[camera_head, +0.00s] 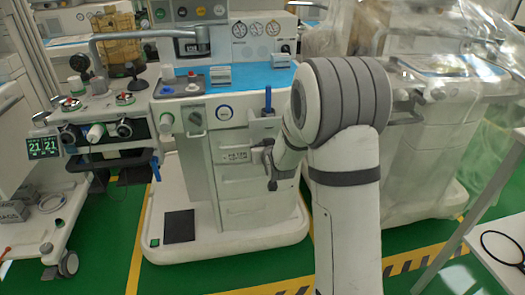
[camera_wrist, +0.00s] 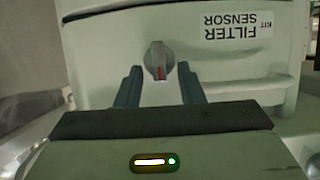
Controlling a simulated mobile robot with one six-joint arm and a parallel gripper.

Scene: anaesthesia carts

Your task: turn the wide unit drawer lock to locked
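The drawer lock is a small grey knob (camera_wrist: 157,60) with a red mark, on the pale front of a drawer (camera_wrist: 110,62) in the wrist view. Its long side stands upright in that view, with the red mark at the lower end. The drawer front carries a FILTER SENSOR KIT label that reads upside down there. My gripper (camera_wrist: 160,82) is open, its two blue-grey fingers to the left and right of the knob with gaps on both sides. In the head view my gripper (camera_head: 269,168) is at the cart's drawer front (camera_head: 230,180); I cannot make out the knob there.
The anaesthesia cart (camera_head: 165,205) stands on a white base over a green floor. A blue-topped work surface (camera_head: 250,78) is above the drawers. A plastic-draped cart (camera_head: 430,140) stands right, a monitor cart (camera_head: 45,200) left, and a white table (camera_head: 495,240) at lower right.

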